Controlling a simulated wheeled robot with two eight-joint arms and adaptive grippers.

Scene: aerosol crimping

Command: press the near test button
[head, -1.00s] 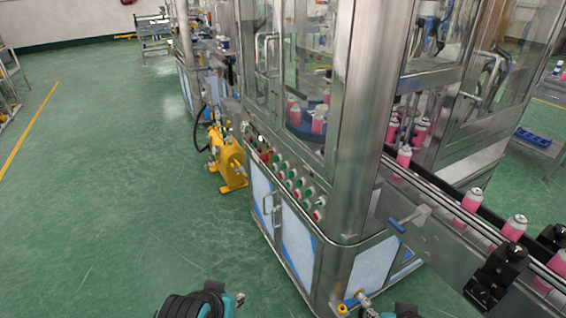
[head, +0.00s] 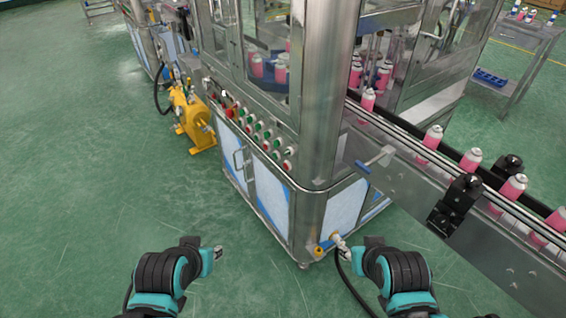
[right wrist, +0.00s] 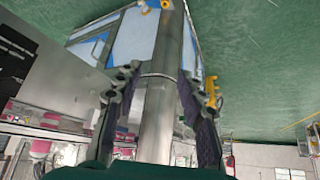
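The button panel (head: 252,132) is on the slanted front of the steel machine, with rows of green and red buttons. The nearest button (head: 288,165) is at the panel's right end; no label that I can read marks a test button. My left gripper (head: 218,253) is low in the head view, left of the machine and well apart from the panel. It is too small to tell if open. My right gripper (head: 341,243) is before the machine's lower corner. In the right wrist view its two fingers (right wrist: 160,88) are spread and empty, with the steel corner post (right wrist: 157,120) beyond.
A conveyor (head: 410,155) with pink cans (head: 432,137) runs to the lower right, with a black bracket (head: 458,200) on its side. A blue-ended handle (head: 372,160) juts out near the corner. A yellow pump (head: 193,118) stands at left. Green floor is free at left.

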